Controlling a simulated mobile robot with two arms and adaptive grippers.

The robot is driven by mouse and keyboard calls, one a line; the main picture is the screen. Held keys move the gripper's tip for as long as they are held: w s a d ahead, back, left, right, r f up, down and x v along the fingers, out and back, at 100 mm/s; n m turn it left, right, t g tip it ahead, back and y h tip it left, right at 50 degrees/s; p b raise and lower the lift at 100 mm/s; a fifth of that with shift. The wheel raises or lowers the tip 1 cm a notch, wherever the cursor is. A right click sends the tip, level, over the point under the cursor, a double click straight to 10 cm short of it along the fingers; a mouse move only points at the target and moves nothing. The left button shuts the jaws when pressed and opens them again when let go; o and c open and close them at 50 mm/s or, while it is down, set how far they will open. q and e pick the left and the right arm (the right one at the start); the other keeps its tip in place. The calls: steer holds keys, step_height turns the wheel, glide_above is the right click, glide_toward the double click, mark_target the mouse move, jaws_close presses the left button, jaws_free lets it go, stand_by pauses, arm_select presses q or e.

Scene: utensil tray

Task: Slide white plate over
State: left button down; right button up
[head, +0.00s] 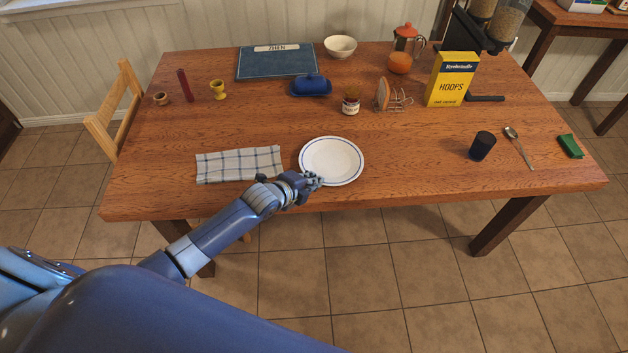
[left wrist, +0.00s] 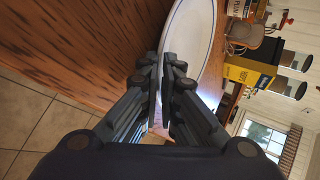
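The white plate (head: 332,160) with a blue rim line lies near the front edge of the wooden table, right of centre of the checked cloth. My left gripper (head: 314,181) is at the plate's front left rim. In the left wrist view, the left gripper (left wrist: 160,62) has its fingers close together, one on each side of the rim of the plate (left wrist: 190,45). It looks shut on the rim, though the fingers hide the contact itself. My right gripper is in neither view.
A checked cloth (head: 240,164) lies close left of the plate. A jar (head: 351,103), toast rack (head: 392,97) and blue butter dish (head: 311,86) stand behind. A dark cup (head: 482,146) and spoon (head: 518,147) are at the right. The table between plate and cup is clear.

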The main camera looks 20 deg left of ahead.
arm_select(q)
steer(key=shift+s+a+f, duration=0.1)
steer(key=shift+s+a, duration=0.1)
steer(key=shift+a, duration=0.25)
steer(key=c, duration=1.7)
jaws_free()
steer(key=v, duration=1.2)
steer(key=shift+d, duration=0.1)
